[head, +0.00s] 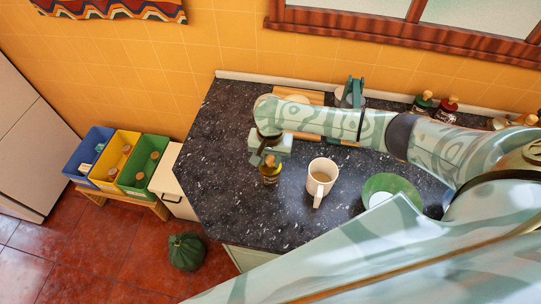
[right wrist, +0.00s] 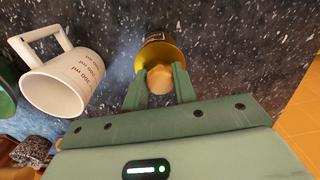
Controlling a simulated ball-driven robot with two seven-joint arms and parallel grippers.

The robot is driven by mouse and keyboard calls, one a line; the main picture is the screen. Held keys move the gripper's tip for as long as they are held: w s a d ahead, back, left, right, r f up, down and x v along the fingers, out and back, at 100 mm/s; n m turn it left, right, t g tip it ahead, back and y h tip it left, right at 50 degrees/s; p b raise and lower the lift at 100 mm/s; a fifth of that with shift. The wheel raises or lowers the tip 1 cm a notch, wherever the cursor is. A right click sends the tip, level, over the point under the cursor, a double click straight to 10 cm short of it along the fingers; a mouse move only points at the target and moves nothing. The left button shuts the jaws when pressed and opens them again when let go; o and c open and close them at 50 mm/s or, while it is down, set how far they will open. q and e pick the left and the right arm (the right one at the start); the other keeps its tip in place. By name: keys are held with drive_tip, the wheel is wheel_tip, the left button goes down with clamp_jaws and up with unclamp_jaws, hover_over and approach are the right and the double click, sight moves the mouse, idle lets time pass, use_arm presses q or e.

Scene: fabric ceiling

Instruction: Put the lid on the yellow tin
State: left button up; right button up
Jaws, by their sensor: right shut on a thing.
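The yellow tin (head: 270,179) stands on the dark speckled counter, left of the white mug. It has a dark label and also shows in the right wrist view (right wrist: 153,53), just beyond my fingertips. My right gripper (head: 268,158) is directly above the tin. In the right wrist view my right gripper (right wrist: 159,82) is shut on a pale tan, rounded lid (right wrist: 159,77). The lid is at the tin's top and overlaps it in view; I cannot tell whether it is seated or just above. My left gripper is not in view.
Boards and bottles (head: 421,103) are along the wall. Blue, yellow and green bins (head: 142,165) stand off the counter's left. The counter left and front of the tin is clear.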

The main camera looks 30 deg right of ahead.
idle(0.3)
drive_tip(key=o, duration=1.6)
wheel_tip(320, 180, up, 7)
drive_tip(key=p, duration=1)
